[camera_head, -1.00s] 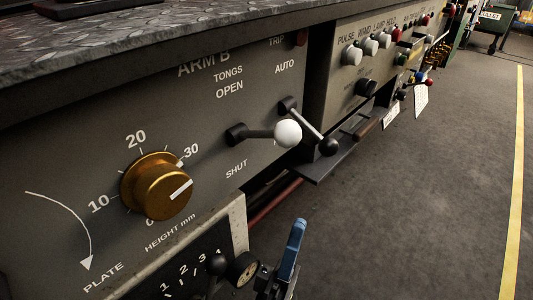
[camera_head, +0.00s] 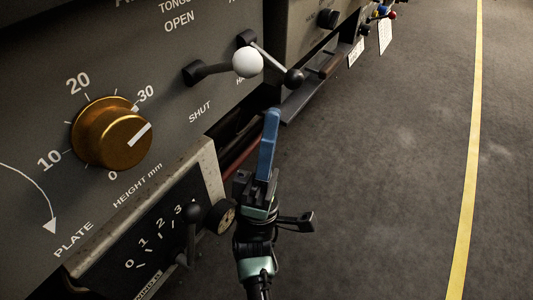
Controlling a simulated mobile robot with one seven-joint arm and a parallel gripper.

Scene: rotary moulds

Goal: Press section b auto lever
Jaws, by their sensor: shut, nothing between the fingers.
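The lever with the black ball knob (camera_head: 294,77) sticks out down and right from its pivot on the grey panel. Beside it on the left is the tongs lever with a white ball knob (camera_head: 248,62), which partly covers the panel lettering near the black-knobbed lever. The AUTO label is outside the current picture. My gripper (camera_head: 271,113) has blue fingers, pointing up, and is shut and empty. In the picture it is below both knobs, apart from them, a little left of the black knob.
A brass height dial (camera_head: 112,133) is on the panel at left. Below it a small black box has a numbered scale and a short black lever (camera_head: 192,212), close left of my arm. A dark ledge (camera_head: 308,98) lies under the knobs. The floor (camera_head: 390,180) at right is clear.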

